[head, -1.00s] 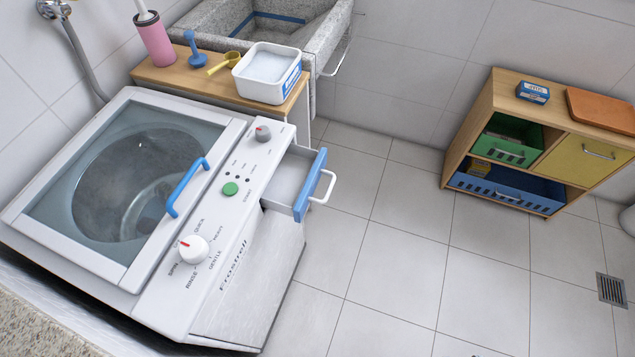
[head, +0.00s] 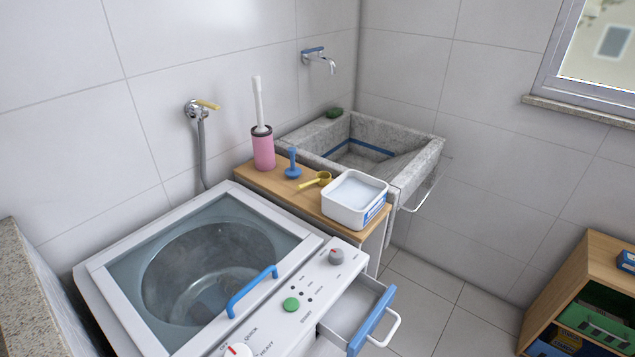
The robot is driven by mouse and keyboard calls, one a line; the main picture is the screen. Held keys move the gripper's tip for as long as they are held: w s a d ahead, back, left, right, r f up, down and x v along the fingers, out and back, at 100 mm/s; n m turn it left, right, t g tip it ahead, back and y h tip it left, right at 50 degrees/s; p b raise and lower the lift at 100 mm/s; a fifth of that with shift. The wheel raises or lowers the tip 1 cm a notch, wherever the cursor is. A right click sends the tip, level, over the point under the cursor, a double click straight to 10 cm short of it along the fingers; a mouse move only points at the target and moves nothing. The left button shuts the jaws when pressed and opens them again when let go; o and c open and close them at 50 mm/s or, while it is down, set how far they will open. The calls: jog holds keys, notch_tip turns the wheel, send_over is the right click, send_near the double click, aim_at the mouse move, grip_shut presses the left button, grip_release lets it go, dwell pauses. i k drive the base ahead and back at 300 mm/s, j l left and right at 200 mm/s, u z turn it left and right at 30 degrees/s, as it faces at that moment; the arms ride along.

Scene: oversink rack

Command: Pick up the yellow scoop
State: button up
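The yellow scoop (head: 317,180) lies on the narrow wooden shelf top (head: 276,190) between the washing machine and the stone sink. Its round cup is at its right end, close to the white tub, and its handle points left. A blue plunger-like object (head: 292,165) stands just behind and left of it. The white tub (head: 354,197) holds white powder. My gripper is not in view.
The washing machine (head: 318,269) stands in front, its blue-fronted drawer (head: 372,318) pulled out to the right. A pink brush holder (head: 263,150) stands on the shelf's left end. A wooden cabinet (head: 545,282) is at right. Open tiled floor (head: 430,290) lies between.

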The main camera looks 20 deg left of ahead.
aim_at(323, 177)
jog(key=i+u, duration=0.1)
jog(key=u, duration=0.6)
jog(key=i+l+u, duration=0.25)
jog(key=l+u, duration=0.25)
jog(key=i+l+u, duration=0.25)
jog(key=l, duration=0.25)
jog(key=l+u, duration=0.2)
jog(key=l, duration=0.15)
jog(key=i+l, duration=0.1)
jog(key=l, duration=0.35)
jog(key=i+l, duration=0.1)
jog(key=l, duration=0.35)
jog(key=i+l+u, duration=0.1)
jog(key=l, duration=0.4)
